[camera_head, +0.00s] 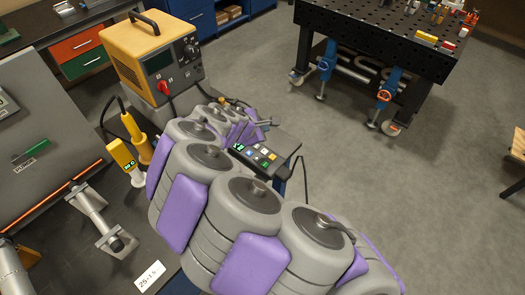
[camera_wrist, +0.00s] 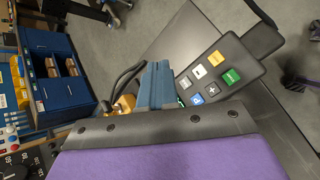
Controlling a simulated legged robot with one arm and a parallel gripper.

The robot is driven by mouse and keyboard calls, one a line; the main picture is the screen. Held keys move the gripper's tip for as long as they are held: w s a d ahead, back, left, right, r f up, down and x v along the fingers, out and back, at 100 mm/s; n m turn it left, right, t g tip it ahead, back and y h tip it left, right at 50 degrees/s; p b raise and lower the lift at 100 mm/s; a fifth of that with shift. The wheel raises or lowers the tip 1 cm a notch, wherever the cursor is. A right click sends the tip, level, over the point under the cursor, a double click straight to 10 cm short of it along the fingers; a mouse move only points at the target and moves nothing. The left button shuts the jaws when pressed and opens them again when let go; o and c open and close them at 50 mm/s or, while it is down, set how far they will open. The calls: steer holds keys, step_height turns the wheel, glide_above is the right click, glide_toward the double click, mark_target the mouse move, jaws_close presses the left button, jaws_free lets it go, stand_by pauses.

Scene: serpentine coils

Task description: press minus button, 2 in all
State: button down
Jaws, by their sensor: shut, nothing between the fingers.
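A dark control panel (camera_wrist: 222,72) with several coloured buttons shows in the wrist view, right of my fingers. An orange button (camera_wrist: 215,56), a green button (camera_wrist: 231,76), a blue button (camera_wrist: 197,99) and a black plus button (camera_wrist: 211,91) are visible. In the head view the panel (camera_head: 256,156) sits behind my arm; contact cannot be told.
A yellow-handled tool (camera_head: 136,138) and a metal clamp (camera_head: 95,215) are at left. A black perforated table (camera_head: 375,35) is at the far right. Open grey floor (camera_head: 420,190) lies right.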

steer(key=f+b, duration=0.1)
steer(key=b, duration=0.5)
glide_above(263, 153)
step_height(263, 153, down, 6)
steer(key=shift+a+r, duration=0.1)
steer(key=shift+r, duration=0.1)
steer(key=shift+f, duration=1.1)
steer(key=shift+s+f, duration=0.1)
steer(key=shift+f, duration=0.6)
stand_by(1.3)
steer(key=shift+r+p, duration=0.1)
steer(key=shift+p, duration=0.2)
steer(key=shift+r+p, duration=0.7)
step_height(263, 153, up, 5)
steer(key=p, duration=0.4)
